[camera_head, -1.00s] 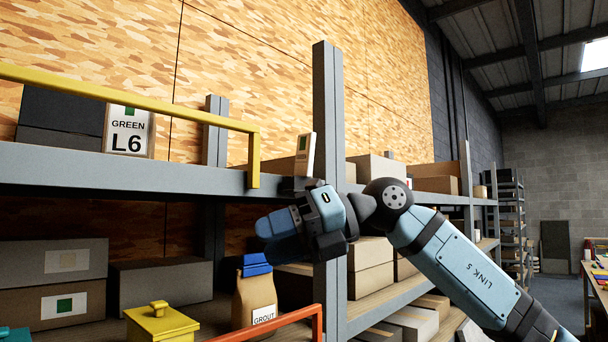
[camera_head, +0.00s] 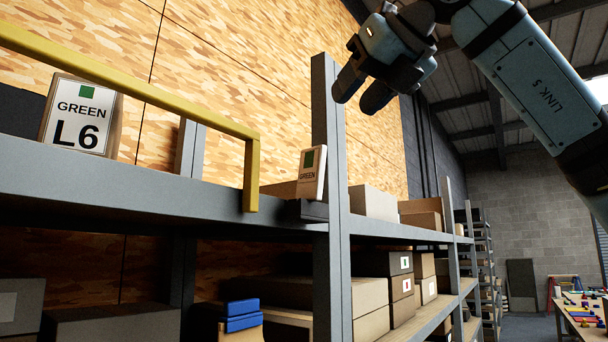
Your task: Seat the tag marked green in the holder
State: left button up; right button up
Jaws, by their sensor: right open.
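The tag (camera_head: 311,172) is a thin white card-like piece with a green square and the word GREEN. It stands nearly upright, its lower end at the dark holder (camera_head: 306,211) on the shelf edge, beside the grey post. I cannot tell how deep it sits in the holder. My right gripper (camera_head: 361,94) is open and empty, above and to the right of the tag, clear of it, with its fingers pointing down and left. My left gripper is not in view.
A yellow rail (camera_head: 250,160) bends down in front of the shelf, left of the tag. The grey post (camera_head: 330,170) rises just right of it. A GREEN L6 sign (camera_head: 84,118) stands on the left of the shelf. Cardboard boxes (camera_head: 372,203) stand behind the post.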

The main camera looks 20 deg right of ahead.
aim_at(317, 147)
jog(key=p+x, duration=0.1)
jog(key=x, duration=0.6)
jog(key=shift+w+a+f, duration=0.1)
jog(key=shift+w+f, duration=0.05)
jog(key=shift+w, duration=0.2)
jog(key=p+x, duration=0.2)
jog(key=x, duration=0.2)
jog(key=shift+w+f+p, duration=0.15)
jog(key=shift+f+p, duration=0.15)
jog(key=shift+p, duration=0.05)
jog(key=shift+w+f, duration=0.2)
jog(key=shift+w, duration=0.15)
jog(key=shift+s, duration=0.25)
jog(key=shift+c, duration=0.6)
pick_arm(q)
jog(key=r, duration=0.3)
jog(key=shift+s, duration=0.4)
pick_arm(e)
grip_shut()
